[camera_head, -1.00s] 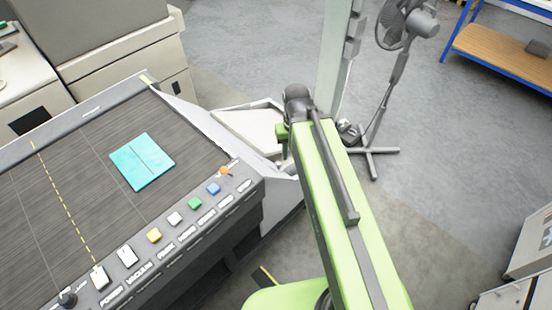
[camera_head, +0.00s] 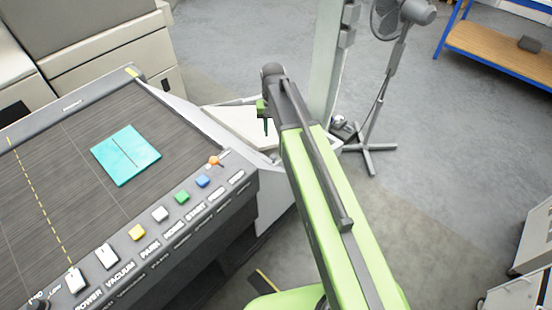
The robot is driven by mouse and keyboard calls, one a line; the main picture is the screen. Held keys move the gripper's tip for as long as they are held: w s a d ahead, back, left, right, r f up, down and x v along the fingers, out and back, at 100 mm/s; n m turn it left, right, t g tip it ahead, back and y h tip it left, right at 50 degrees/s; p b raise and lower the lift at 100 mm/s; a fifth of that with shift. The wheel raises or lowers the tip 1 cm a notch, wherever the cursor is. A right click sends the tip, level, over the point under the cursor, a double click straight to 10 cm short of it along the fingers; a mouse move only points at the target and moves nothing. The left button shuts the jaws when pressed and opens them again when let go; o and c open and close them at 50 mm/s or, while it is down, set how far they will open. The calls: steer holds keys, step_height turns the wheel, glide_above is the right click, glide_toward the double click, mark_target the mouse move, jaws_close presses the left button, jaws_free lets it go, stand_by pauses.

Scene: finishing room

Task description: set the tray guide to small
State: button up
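A pale tray (camera_head: 232,122) juts from the right end of the dark-topped machine. My green arm reaches up from the bottom of the picture to it. My gripper (camera_head: 266,126) hangs from the arm's end and shows over the tray's right part, small and partly hidden by the arm. I cannot tell whether its fingers are apart, or whether it touches the tray. I cannot make out a separate tray guide or any size marks; the arm covers part of the tray.
The machine's bed (camera_head: 60,150) holds a teal sheet (camera_head: 126,155). Its front edge has a row of coloured buttons and an orange knob (camera_head: 214,161). A pale post (camera_head: 330,60) and a fan (camera_head: 400,20) stand behind the arm.

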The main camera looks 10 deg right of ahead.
mark_target(274, 156)
step_height(274, 156, down, 14)
steer(key=b, duration=1.2)
steer(key=shift+r, duration=0.15)
steer(key=shift+c, duration=0.3)
jaws_close()
